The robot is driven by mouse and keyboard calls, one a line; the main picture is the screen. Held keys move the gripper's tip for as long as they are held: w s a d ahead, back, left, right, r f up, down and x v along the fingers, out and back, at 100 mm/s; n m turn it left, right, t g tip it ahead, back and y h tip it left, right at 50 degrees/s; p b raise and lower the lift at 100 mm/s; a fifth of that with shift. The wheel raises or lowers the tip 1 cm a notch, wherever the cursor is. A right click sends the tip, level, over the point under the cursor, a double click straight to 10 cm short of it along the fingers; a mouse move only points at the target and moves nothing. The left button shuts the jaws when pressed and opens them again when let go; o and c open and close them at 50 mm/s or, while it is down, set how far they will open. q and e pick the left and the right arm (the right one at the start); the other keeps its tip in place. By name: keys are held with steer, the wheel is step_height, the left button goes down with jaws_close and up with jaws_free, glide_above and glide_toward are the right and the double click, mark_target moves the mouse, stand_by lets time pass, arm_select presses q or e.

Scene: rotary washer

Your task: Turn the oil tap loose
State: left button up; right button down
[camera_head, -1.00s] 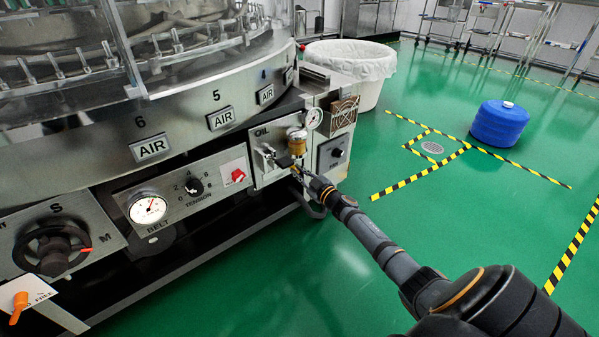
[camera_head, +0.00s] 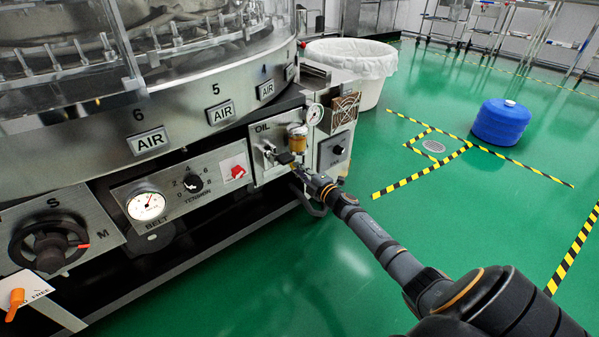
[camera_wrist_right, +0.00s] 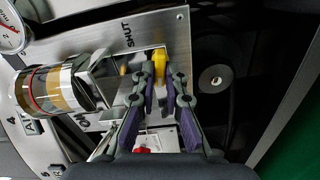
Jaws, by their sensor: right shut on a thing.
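The oil panel (camera_head: 268,140) on the machine's lower front carries an amber oil glass (camera_head: 297,138), which also shows in the right wrist view (camera_wrist_right: 48,90). The oil tap shows a yellow handle (camera_wrist_right: 159,58) in the right wrist view, close to the word SHUT on the plate. My right gripper (camera_wrist_right: 160,80) is shut on this handle, one finger on each side of it. In the head view my right gripper (camera_head: 293,168) reaches the panel from the lower right, and the handle is too small to make out. My left gripper is not in view.
A round gauge (camera_head: 314,113) and a knob panel (camera_head: 334,150) are close beside the oil panel. The belt gauge (camera_head: 146,206) and tension knob (camera_head: 193,184) lie to the left. A white lined bin (camera_head: 375,88) stands behind.

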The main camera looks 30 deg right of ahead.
steer(key=shift+f+n, duration=0.1)
steer(key=shift+n, duration=0.5)
steer(key=c, duration=1.4)
jaws_free()
steer(key=s, duration=1.2)
steer(key=shift+d, duration=0.45)
